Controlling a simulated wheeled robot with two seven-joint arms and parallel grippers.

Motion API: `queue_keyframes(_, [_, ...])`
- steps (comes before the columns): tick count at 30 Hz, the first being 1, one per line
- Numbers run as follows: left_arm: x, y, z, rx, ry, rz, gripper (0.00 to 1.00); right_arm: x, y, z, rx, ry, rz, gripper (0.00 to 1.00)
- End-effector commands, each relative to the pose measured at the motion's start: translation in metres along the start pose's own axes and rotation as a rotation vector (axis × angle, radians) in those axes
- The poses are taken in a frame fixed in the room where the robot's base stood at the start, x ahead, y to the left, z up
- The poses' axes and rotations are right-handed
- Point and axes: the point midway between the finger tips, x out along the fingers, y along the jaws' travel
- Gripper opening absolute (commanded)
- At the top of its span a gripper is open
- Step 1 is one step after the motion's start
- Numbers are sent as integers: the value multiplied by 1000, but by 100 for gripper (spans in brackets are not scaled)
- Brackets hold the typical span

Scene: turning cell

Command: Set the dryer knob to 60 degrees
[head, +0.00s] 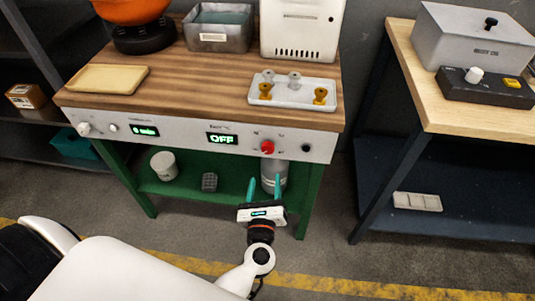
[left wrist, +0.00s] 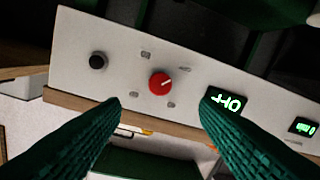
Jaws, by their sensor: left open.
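The red knob (head: 267,147) sits on the white front panel (head: 190,131) of the wooden-topped bench, right of a display reading OFF (head: 222,139). In the left wrist view the panel appears upside down, with the red knob (left wrist: 160,83) near the middle and a white mark on it pointing to the picture's right. Small marks surround the knob, too small to read. My left gripper (head: 264,186) is open and empty, in front of and below the knob in the head view. Its two teal fingers (left wrist: 160,110) are apart and do not touch the knob. My right gripper is not in view.
A black button (head: 306,148) is right of the knob. A white knob (head: 84,129) and a green display (head: 145,131) are at the panel's left. The right bench holds a grey box (head: 470,38) and a black control box (head: 485,90). A cylinder (head: 273,175) stands on the lower shelf.

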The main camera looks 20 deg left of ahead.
Motion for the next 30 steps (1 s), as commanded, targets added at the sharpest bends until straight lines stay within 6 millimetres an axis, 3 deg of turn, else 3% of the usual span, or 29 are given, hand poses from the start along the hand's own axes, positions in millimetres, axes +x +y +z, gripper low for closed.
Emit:
queue_keyframes(9, [63,1,-2,8,2,2,56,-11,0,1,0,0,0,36])
queue_keyframes(15, [94,1,0,7,0,3,56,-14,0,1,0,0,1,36])
queue_keyframes(21, [108,0,0,8,-1,2,56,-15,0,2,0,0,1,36])
queue_keyframes(30, [110,0,0,8,-1,2,54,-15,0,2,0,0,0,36])
